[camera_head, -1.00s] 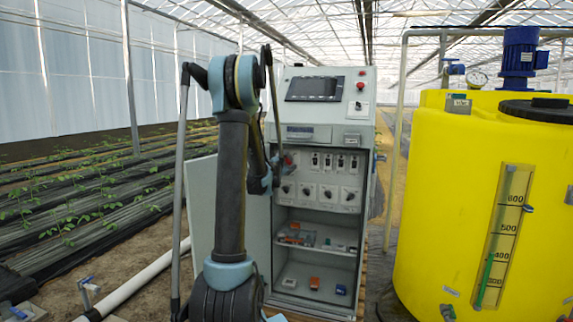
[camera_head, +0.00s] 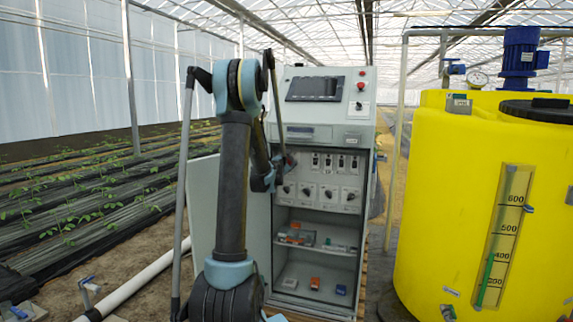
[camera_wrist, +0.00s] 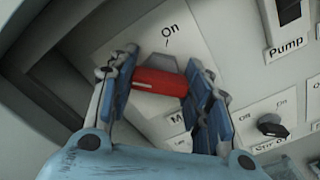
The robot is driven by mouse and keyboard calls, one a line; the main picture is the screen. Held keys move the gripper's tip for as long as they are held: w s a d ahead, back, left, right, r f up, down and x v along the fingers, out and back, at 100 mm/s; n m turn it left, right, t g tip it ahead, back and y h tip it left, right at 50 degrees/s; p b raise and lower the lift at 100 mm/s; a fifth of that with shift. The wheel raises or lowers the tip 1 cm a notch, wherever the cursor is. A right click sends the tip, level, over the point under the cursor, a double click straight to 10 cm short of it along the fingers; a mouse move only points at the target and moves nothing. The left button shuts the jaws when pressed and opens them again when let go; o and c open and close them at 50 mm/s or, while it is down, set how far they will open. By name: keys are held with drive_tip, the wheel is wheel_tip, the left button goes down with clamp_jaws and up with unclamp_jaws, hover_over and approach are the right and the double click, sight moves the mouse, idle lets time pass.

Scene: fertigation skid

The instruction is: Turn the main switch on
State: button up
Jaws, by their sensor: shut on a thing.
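The main switch has a red handle (camera_wrist: 160,82) on a pale plate, in the middle of the wrist view. The word "On" is printed above it. A label starting with "M" below is partly covered by a finger. My gripper (camera_wrist: 160,85) has one blue finger at each end of the red handle and is shut on it. The handle lies roughly across the picture, tilted slightly. In the head view my gripper (camera_head: 281,167) is at the upper left of the cabinet's switch panel, and my arm hides most of the switch.
Black knobs (camera_wrist: 271,125) and a "Pump" switch (camera_wrist: 287,12) sit to the right of my gripper. The grey cabinet (camera_head: 330,135) has open shelves below, holding small parts. Its open door (camera_head: 202,205) stands at the left. A yellow tank (camera_head: 450,190) stands at the right.

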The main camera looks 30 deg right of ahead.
drive_tip(key=m, duration=0.4)
drive_tip(key=shift+s+f+m, duration=0.1)
drive_tip(key=shift+m, duration=0.2)
drive_tip(key=m, duration=0.4)
drive_tip(key=shift+m, duration=0.3)
drive_tip(key=m, duration=0.4)
drive_tip(key=shift+a+f+m, duration=0.1)
drive_tip(key=shift+m, duration=2.2)
